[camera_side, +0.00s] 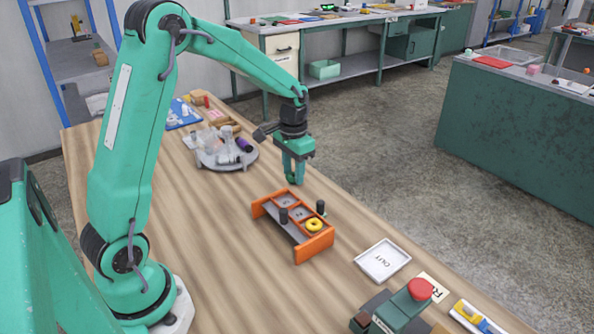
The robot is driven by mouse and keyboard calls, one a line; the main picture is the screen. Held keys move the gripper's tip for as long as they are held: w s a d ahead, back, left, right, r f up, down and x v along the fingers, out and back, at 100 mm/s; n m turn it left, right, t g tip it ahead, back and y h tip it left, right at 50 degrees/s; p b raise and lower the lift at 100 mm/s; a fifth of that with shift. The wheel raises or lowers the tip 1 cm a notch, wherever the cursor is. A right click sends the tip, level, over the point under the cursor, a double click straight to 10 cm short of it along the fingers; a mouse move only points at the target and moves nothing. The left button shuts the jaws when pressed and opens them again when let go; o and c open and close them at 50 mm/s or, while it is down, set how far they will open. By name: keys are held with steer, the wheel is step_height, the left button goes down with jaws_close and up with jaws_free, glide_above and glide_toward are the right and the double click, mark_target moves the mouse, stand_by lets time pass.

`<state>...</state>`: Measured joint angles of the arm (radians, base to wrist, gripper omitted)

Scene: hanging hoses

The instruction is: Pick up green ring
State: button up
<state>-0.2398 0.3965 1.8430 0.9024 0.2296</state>
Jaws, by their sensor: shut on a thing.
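My gripper (294,178) hangs fingers-down above the table, just behind the orange holder. It is shut on a small green piece at its fingertips, which looks like the green ring (291,178); its colour blends with my fingers and its shape is hard to make out. The orange holder (314,248) stands on the table below and in front of my gripper. It has grey compartments and dark upright pegs. A yellow ring (314,225) lies in its right compartment.
A round grey tray (212,164) with clear and dark items stands at the back left. A white tray marked OUT (383,260) lies right of the holder. A red-button box (405,302) stands at the front right. The table left of the holder is clear.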

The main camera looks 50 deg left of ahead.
steer(key=shift+s+d+r, duration=0.1)
steer(key=shift+d+r, duration=0.45)
steer(key=shift+d, duration=0.3)
